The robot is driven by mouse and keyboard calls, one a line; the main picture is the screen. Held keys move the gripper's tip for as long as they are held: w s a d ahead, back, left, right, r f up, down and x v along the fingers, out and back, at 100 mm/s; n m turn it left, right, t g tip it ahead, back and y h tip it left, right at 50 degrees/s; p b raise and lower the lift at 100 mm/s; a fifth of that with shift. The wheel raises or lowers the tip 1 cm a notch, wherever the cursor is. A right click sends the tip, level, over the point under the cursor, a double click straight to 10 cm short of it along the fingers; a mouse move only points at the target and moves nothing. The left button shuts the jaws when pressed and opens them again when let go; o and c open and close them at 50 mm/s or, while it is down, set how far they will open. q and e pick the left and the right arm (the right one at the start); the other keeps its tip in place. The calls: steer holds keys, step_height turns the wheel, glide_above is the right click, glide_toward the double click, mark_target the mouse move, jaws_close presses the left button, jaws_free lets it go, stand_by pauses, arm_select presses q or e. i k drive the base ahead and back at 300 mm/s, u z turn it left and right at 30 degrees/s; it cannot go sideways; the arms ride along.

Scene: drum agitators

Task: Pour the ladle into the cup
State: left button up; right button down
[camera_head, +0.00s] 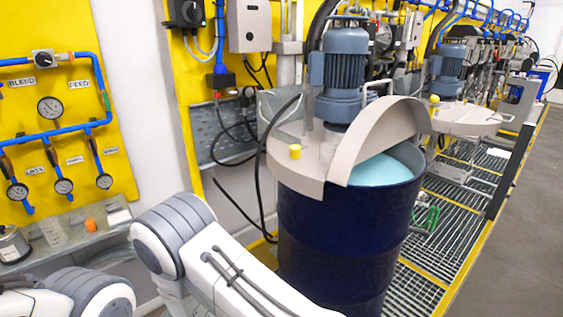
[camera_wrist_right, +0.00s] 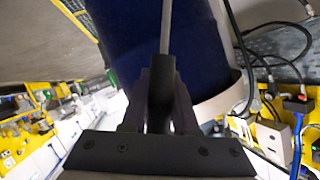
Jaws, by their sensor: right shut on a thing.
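My right gripper (camera_wrist_right: 160,98) is shut on the black handle of the ladle (camera_wrist_right: 161,85) in the right wrist view. A thin metal rod runs from the handle toward the top of that view, and the ladle's bowl is out of sight. The dark blue drum (camera_wrist_right: 192,50) is behind it. In the head view neither gripper shows.
The shelf (camera_head: 75,240) also holds a metal pot (camera_head: 13,244) and a small orange object (camera_head: 90,225). A motor (camera_head: 343,75) stands on the drum lid. Gauges and blue pipes line the yellow panel (camera_head: 85,135). Hanging black cables are left of the drum.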

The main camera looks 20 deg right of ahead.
mark_target(327, 150)
steer(key=u, duration=2.1)
steer(key=i, duration=0.45)
steer(key=z, duration=3.1)
